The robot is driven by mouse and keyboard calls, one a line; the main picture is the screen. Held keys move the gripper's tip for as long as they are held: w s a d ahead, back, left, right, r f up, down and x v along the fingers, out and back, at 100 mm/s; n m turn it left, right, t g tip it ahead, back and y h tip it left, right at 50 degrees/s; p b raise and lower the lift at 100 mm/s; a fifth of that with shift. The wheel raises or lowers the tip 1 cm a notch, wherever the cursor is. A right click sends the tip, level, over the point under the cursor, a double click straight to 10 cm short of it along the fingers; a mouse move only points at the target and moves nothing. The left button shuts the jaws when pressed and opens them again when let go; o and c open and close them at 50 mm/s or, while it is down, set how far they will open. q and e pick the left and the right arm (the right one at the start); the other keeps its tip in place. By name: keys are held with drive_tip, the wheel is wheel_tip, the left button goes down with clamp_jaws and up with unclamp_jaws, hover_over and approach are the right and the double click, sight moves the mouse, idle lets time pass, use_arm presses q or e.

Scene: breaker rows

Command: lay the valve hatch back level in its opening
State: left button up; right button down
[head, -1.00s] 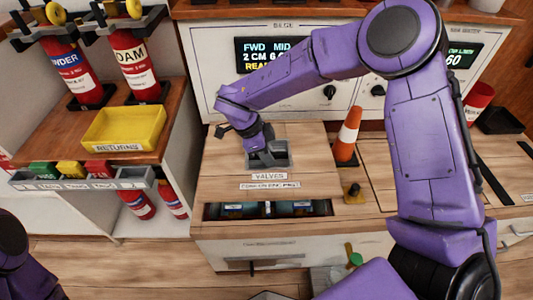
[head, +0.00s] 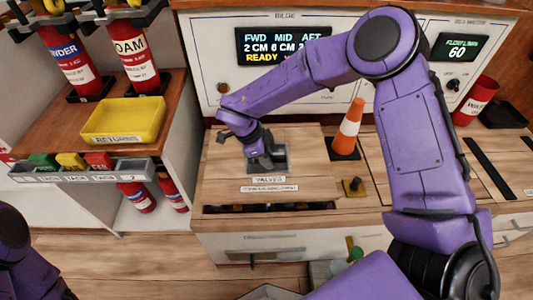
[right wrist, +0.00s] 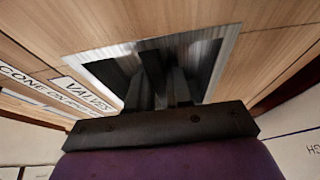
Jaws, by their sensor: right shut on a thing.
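The valve hatch (head: 225,165) is a wooden panel labelled VALVES, with a grey recessed grip (head: 281,158). My right gripper (head: 266,160) reaches into this recess and is shut on the hatch there. In the right wrist view the gripper fingers (right wrist: 160,88) are inside the metal-rimmed recess, beside the VALVES label on the hatch (right wrist: 200,45). A narrow dark gap of the opening (head: 270,208) shows below the hatch's front edge, so the hatch sits slightly raised at the front. My left gripper is out of the head view.
An orange and white cone (head: 347,130) stands right of the hatch on the counter. A small black and brass knob (head: 353,187) sits in front of it. A yellow returns tray (head: 123,121) and fire extinguishers (head: 137,58) are at the left. The display panel is behind.

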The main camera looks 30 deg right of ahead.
drive_tip(key=shift+f, duration=0.4)
drive_tip(key=shift+p, duration=0.5)
drive_tip(key=shift+f, duration=0.2)
idle(0.6)
drive_tip(key=shift+f+b, duration=0.4)
drive_tip(key=shift+f, duration=0.3)
drive_tip(key=shift+f, duration=0.4)
drive_tip(key=shift+f+b, duration=0.5)
drive_tip(key=shift+f, duration=0.45)
drive_tip(key=c, duration=1)
unclamp_jaws()
drive_tip(key=shift+o, duration=0.2)
drive_tip(key=shift+f, duration=0.1)
